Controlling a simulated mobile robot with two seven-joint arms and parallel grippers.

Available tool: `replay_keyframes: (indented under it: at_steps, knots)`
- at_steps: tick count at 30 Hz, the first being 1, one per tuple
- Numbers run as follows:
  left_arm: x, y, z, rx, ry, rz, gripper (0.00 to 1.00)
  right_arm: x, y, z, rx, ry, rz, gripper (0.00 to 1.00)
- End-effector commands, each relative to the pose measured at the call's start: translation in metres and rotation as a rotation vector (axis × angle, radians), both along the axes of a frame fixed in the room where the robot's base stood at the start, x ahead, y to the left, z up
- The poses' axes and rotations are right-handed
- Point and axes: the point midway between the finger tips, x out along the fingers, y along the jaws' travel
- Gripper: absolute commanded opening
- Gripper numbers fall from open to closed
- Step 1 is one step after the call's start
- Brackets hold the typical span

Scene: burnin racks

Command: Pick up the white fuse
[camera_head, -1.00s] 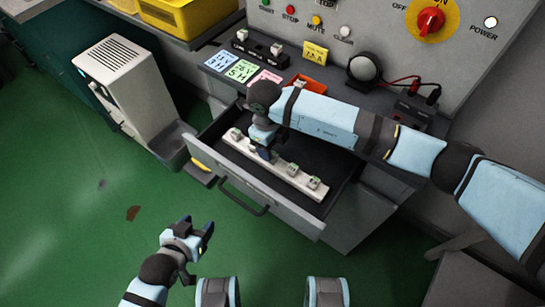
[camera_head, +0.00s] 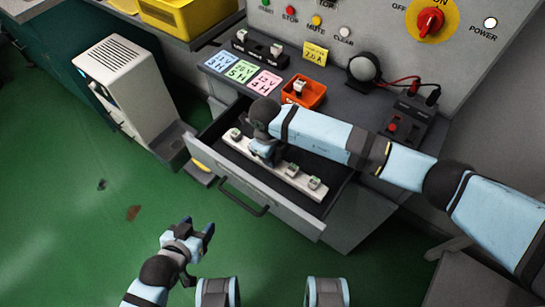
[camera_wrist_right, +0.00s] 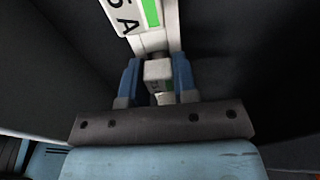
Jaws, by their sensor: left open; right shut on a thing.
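My right gripper (camera_head: 268,155) reaches down into the open drawer (camera_head: 262,190), over a white strip (camera_head: 303,188) that carries several small white fuses with green marks. In the right wrist view the gripper (camera_wrist_right: 158,80) is shut on a white fuse (camera_wrist_right: 158,70) between its blue fingers. I cannot tell whether this fuse is clear of the strip. Other fuses on the strip are one to the left (camera_head: 235,134) and two to the right (camera_head: 292,171). My left gripper (camera_head: 201,238) is open and empty, above the floor in front of the drawer.
On the counter are a black holder with white pieces (camera_head: 258,50), coloured cards (camera_head: 243,71), a red tray (camera_head: 304,95) with a white piece, and a round-topped device (camera_head: 364,66). A white cabinet unit (camera_head: 118,75) stands left of the drawer.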

Motion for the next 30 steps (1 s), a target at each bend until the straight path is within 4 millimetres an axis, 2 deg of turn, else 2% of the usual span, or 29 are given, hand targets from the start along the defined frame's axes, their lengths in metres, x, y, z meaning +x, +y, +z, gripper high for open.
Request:
replay_keyframes:
  at_steps: [8,14,17,24,30]
  knots:
    - [0.001,0.000,0.001,0.000,-0.002,0.000,0.57,0.000,0.000,0.006,0.001,0.000,0.001,0.12]
    - [0.002,-0.002,0.003,-0.006,-0.003,0.004,0.57,0.001,0.000,0.031,0.001,-0.003,0.001,0.12]
    - [0.002,-0.003,0.004,-0.010,-0.004,0.006,0.57,0.002,0.000,0.054,0.002,-0.005,0.002,0.12]
    - [0.002,-0.004,0.005,-0.011,-0.006,0.008,0.57,0.001,0.000,0.124,0.000,-0.005,0.003,0.12]
    - [0.002,-0.002,0.004,-0.006,-0.005,0.005,0.57,0.001,0.000,0.170,0.000,-0.002,0.001,0.12]
